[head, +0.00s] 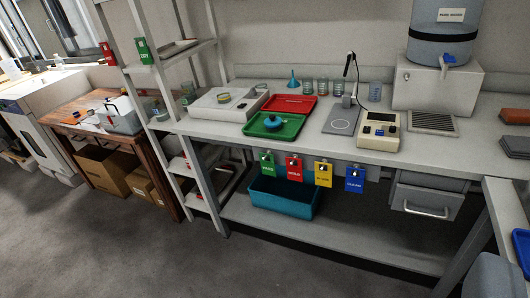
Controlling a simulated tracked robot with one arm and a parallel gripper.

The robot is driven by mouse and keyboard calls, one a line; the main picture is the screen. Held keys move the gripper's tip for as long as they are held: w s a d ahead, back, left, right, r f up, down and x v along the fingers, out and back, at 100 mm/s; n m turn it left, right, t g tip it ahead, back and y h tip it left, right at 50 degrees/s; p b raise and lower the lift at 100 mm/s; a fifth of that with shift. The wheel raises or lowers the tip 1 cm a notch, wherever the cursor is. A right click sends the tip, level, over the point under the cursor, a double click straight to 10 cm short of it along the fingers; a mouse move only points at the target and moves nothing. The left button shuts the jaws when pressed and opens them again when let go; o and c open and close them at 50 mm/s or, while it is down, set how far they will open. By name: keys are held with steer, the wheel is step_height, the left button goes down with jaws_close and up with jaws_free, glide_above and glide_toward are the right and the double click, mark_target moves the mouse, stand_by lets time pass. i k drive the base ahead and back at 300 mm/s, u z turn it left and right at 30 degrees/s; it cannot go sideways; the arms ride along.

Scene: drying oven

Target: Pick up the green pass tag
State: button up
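The green pass tag (267,163) hangs at the front edge of the long bench (350,151). It is the leftmost in a row of hanging tags, and its small lettering is hard to read. To its right hang a red tag (293,168), a yellow tag (323,174) and a blue tag (354,179). My gripper is not in view, so its opening and its place relative to the green tag cannot be seen.
A teal bin (284,198) stands on the lower shelf beneath the tags. A green tray (291,129) and a red tray (289,103) lie on the bench above. A shelf rack (164,128) stands left. The grey floor (150,252) in front is clear.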

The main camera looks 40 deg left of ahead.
mark_target(267, 167)
steer(key=u, duration=0.3)
steer(key=i, duration=1.9)
steer(key=u, duration=0.25)
